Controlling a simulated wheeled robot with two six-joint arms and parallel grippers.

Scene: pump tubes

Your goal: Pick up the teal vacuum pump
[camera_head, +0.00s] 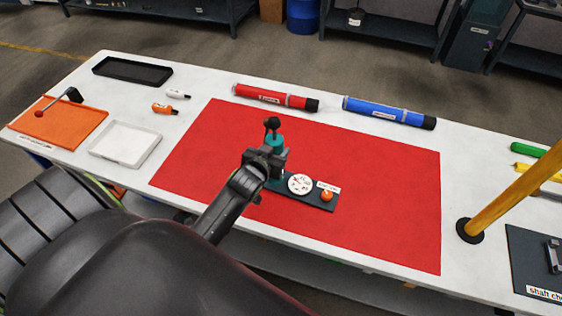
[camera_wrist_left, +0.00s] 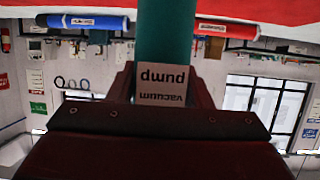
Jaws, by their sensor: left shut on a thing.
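The teal vacuum pump (camera_head: 275,142) stands upright over the red mat (camera_head: 370,170), with a black knob on top. My left gripper (camera_head: 272,160) is shut around its body, and its jaws hide the lower part. In the left wrist view the teal body (camera_wrist_left: 165,35) lies between the fingers of the left gripper (camera_wrist_left: 163,88), with its "vacuum pump" label upside down. I cannot tell whether the pump is clear of the surface below it. My right gripper is not in view.
A red tube (camera_head: 270,96) and a blue tube (camera_head: 385,111) lie behind the mat. A yellow post (camera_head: 515,190) stands at right. The mat's right part is clear.

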